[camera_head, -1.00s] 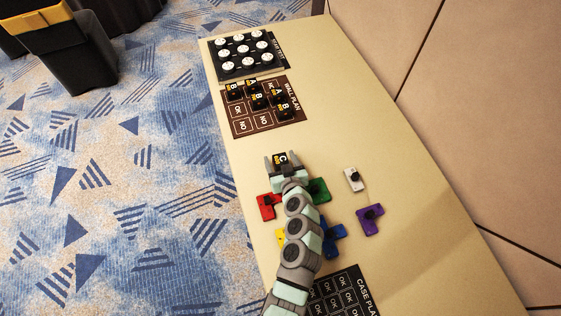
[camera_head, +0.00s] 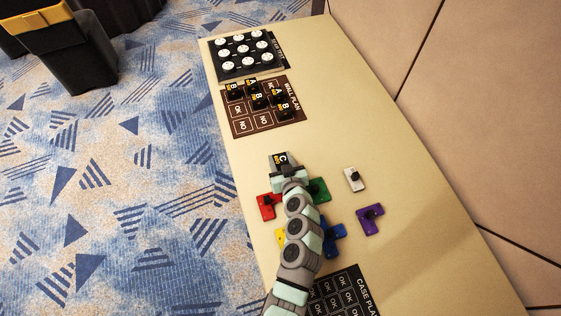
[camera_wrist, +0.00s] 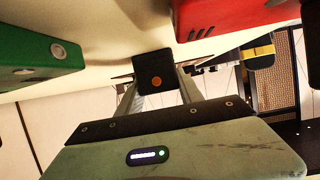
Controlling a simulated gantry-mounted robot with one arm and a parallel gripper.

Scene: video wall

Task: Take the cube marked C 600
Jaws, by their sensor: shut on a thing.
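The black cube marked C (camera_head: 281,159) is on the table in the head view, its lettered top with yellow markings facing up. My gripper (camera_head: 280,160) is shut on this cube, with one finger on each side. In the wrist view the cube (camera_wrist: 155,72) shows as a dark block with an orange dot, between the two finger tips. In the head view I cannot tell whether the cube touches the table or is slightly raised.
Red (camera_head: 267,206), green (camera_head: 319,190), blue (camera_head: 333,238), purple (camera_head: 370,219) and white (camera_head: 353,179) pieces lie around my arm. The wall plan board (camera_head: 264,121) with several black cubes lies farther up the table. The case plan board (camera_head: 345,295) is at the near end.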

